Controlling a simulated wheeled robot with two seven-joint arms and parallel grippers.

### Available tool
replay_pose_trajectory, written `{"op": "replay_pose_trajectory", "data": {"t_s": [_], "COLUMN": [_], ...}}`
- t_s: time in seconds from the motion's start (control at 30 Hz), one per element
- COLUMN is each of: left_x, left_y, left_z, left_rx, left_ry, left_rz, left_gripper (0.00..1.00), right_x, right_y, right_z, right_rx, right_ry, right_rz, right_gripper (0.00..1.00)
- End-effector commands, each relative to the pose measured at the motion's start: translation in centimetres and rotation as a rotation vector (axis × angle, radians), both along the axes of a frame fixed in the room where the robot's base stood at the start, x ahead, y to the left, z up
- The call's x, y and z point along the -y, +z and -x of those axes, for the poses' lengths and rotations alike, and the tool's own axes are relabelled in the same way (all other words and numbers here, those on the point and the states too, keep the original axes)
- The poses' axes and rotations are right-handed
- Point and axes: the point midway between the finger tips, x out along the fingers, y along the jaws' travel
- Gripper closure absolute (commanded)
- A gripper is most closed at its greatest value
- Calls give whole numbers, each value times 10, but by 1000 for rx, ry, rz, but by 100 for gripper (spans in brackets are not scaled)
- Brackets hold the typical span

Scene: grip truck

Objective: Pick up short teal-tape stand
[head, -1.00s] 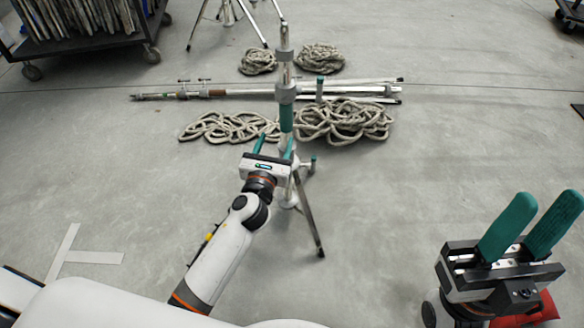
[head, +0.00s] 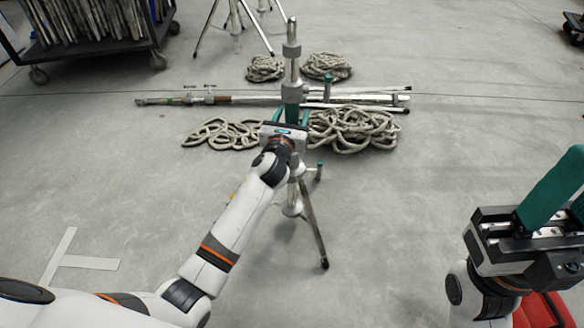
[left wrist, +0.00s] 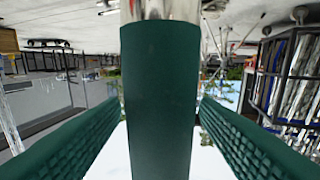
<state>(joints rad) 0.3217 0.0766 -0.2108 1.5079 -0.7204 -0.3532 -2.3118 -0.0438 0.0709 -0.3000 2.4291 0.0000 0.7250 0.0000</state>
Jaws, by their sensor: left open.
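The short teal-tape stand (head: 291,70) is upright on the floor in the middle of the head view, with a silver post, grey collars and tripod legs. Its teal tape band (left wrist: 160,95) fills the middle of the left wrist view. My left gripper (head: 291,115) is open at the height of the tape, with one finger on each side of the post. In the left wrist view a gap shows between each finger and the tape. My right gripper (head: 565,195) is at the right edge, its teal fingers partly cut off; nothing shows between them.
Rope coils (head: 352,128) lie on the floor behind the stand. A folded stand (head: 240,99) lies across the floor there. Another tripod (head: 236,20) stands farther back. A loaded cart (head: 95,47) is at the top left. The floor on the right is mostly clear.

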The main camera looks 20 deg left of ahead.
Motion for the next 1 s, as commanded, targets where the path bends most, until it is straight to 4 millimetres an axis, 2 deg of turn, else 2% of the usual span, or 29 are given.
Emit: {"op": "replay_pose_trajectory", "data": {"t_s": [0.17,0.5,1.0], "left_x": [0,0,0], "left_y": [0,0,14], "left_z": [0,1,-1], "left_rx": [0,0,15], "left_ry": [0,0,-3], "left_rz": [0,0,-1], "left_gripper": [45,100,100], "right_x": [0,0,0], "right_y": [1,0,5], "right_z": [0,0,1], "right_rx": [0,-1,2], "right_ry": [0,0,1], "right_rz": [0,0,-2], "right_gripper": [64,64,64]}}
